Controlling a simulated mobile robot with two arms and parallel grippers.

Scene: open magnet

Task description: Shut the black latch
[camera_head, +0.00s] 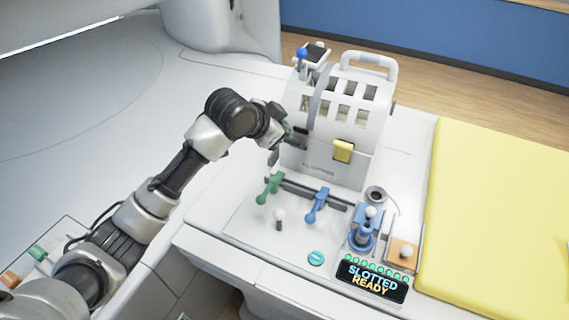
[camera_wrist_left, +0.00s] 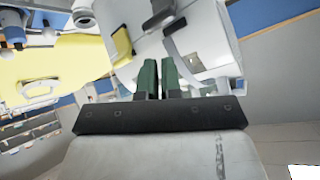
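The white machine (camera_head: 335,115) stands upright on the console, with a grey band around its left part. The black latch (camera_head: 299,137) is a small dark piece at the left of its front, partly hidden by my left gripper. In the left wrist view a dark piece that looks like this latch (camera_wrist_left: 159,12) lies beyond the fingertips, apart from them. My left gripper (camera_head: 281,130) is beside the machine's left front. Its green-padded fingers (camera_wrist_left: 159,62) are close together with nothing seen between them. Whether the latch is fully open or shut cannot be told. My right gripper is not in view.
A yellow latch (camera_head: 343,150) sits right of the black one. Green (camera_head: 270,188) and blue (camera_head: 318,205) levers, a blue joystick (camera_head: 364,232) and a display (camera_head: 371,281) reading "SLOTTED READY" are in front. A yellow pad (camera_head: 495,210) lies right.

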